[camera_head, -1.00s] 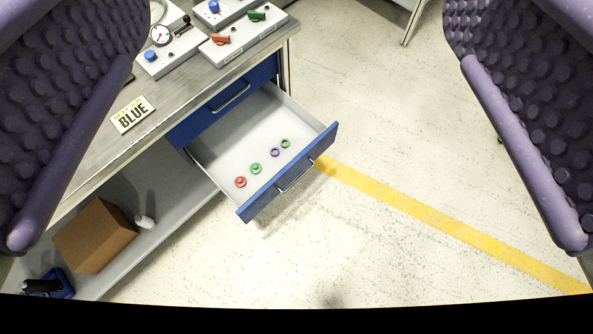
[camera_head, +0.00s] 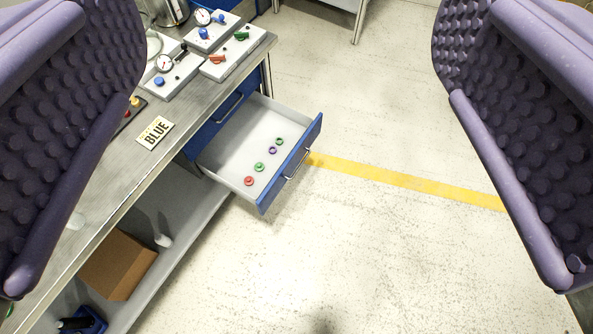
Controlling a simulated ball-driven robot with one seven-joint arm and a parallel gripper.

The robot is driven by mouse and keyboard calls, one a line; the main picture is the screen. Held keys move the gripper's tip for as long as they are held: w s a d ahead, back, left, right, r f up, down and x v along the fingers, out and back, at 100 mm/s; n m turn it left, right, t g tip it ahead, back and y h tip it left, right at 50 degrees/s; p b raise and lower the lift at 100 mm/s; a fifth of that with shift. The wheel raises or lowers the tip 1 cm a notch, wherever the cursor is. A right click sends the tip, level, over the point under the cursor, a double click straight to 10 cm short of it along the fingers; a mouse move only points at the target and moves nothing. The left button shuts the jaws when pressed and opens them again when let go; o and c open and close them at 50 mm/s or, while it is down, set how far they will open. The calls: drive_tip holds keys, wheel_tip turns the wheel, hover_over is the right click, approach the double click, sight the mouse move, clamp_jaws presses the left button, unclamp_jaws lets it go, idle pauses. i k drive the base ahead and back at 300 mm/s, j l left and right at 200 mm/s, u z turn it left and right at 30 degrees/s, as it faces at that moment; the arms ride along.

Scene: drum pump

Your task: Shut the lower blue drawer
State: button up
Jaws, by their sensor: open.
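The lower blue drawer (camera_head: 292,165) is pulled out of the workbench, its grey inside open to view. Its blue front faces right and carries a metal handle (camera_head: 297,164). Several small rings lie in it: a red one (camera_head: 248,181), green ones and a purple one (camera_head: 272,150). The upper blue drawer (camera_head: 219,117) above it is shut. My gripper (camera_head: 290,285) is open and empty, its two purple studded fingers wide apart at the left and right edges. The drawer shows between the fingers, beyond them, with no finger touching it.
A cardboard box (camera_head: 118,264) stands on the lower shelf. The pale floor right of the drawer is clear, with a yellow line (camera_head: 400,180) across it.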

sight(245, 141)
drive_tip(key=k+j, duration=0.1)
drive_tip(key=i+j+u, duration=0.15)
drive_tip(key=i+u, duration=0.15)
drive_tip(key=i, duration=0.25)
drive_tip(key=i+u, duration=0.25)
drive_tip(key=i, duration=0.3)
